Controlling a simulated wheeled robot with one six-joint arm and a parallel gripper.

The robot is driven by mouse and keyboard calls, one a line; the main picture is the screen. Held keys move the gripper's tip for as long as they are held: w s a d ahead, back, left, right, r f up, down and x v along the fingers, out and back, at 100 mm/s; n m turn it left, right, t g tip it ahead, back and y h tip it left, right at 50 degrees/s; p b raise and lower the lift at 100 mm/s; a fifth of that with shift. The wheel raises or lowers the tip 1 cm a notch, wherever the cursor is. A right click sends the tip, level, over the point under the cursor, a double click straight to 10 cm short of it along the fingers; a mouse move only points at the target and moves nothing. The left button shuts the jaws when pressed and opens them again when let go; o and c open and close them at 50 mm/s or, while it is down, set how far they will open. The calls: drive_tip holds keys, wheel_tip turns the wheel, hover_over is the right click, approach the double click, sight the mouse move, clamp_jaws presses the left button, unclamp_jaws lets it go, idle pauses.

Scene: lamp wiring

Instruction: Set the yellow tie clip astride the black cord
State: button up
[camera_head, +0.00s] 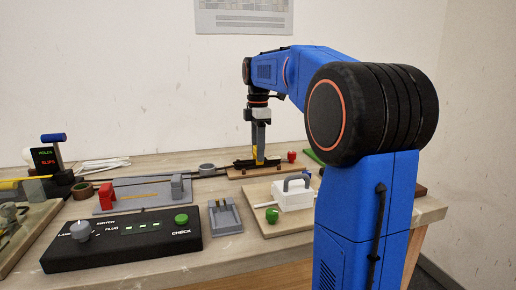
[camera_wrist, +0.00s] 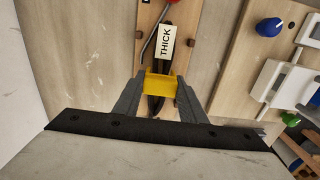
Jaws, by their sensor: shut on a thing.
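My gripper (camera_wrist: 161,92) is shut on the yellow tie clip (camera_wrist: 159,86), which sits between the two grey fingertips in the wrist view. Whether the clip straddles or touches the cord cannot be told.
A red knob (camera_head: 292,156) stands at the board's right end. In front are a white block with a grey handle (camera_head: 292,193), a green knob (camera_head: 271,215) and a black control box (camera_head: 122,239). A grey ring (camera_head: 207,169) lies left of the board.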

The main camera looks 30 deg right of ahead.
drive_tip(key=shift+f, duration=0.3)
idle(0.5)
drive_tip(key=o, duration=1.1)
drive_tip(key=shift+r, duration=0.1)
drive_tip(key=shift+r, duration=8.6)
